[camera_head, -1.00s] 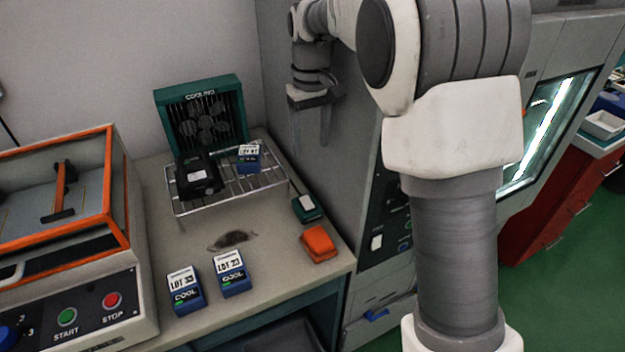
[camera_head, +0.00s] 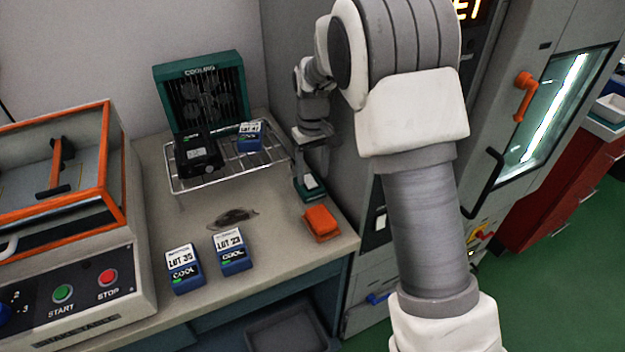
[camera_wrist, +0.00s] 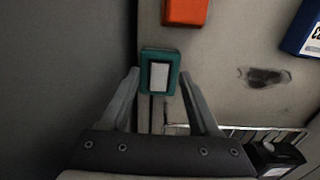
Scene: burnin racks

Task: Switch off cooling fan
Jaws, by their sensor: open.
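The cooling fan (camera_head: 201,92) is a teal-framed unit marked COOLING at the back of the bench, behind a wire rack. A small teal switch box (camera_head: 309,187) with a pale rocker stands at the bench's right side. It also shows in the wrist view (camera_wrist: 160,71), with a cord running from it. My gripper (camera_wrist: 160,80) is open and empty, its two fingers on either side of the switch box in the picture. In the head view my gripper (camera_head: 312,168) is just above the switch box. I cannot tell whether the fingers touch it or which way the rocker is set.
An orange block (camera_head: 321,223) lies just in front of the switch box. The wire rack (camera_head: 215,178) holds a black device (camera_head: 199,155) and a blue LOT 41 box (camera_head: 250,136). Blue boxes LOT 35 (camera_head: 183,272) and LOT 23 (camera_head: 233,253) stand in front. A tall grey cabinet wall is close on the right.

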